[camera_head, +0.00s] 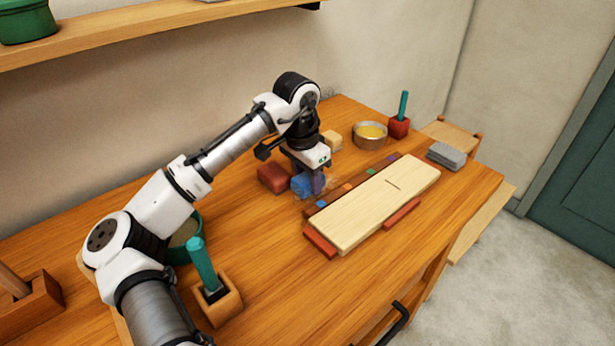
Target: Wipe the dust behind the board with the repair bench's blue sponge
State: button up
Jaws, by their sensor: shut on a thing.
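My gripper (306,171) reaches down at the middle of the wooden bench (270,238). It is shut on the blue sponge (301,185), which is at or just above the bench top; I cannot tell if it touches. The pale board (375,203) lies to the right of the sponge, resting across reddish-brown blocks (320,240). A pale dusty patch (329,183) shows beside the sponge, behind the board's near left end. My gripper hides part of the sponge.
A dark strip with coloured pieces (346,188) runs along the board's back edge. A red block (273,178) is left of the sponge. A metal bowl (369,136), a yellowish block (332,140) and a red holder (399,127) stand behind. Grey cloths (446,156) lie at right.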

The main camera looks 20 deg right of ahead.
jog(key=shift+f, duration=0.5)
jog(key=shift+d, duration=0.1)
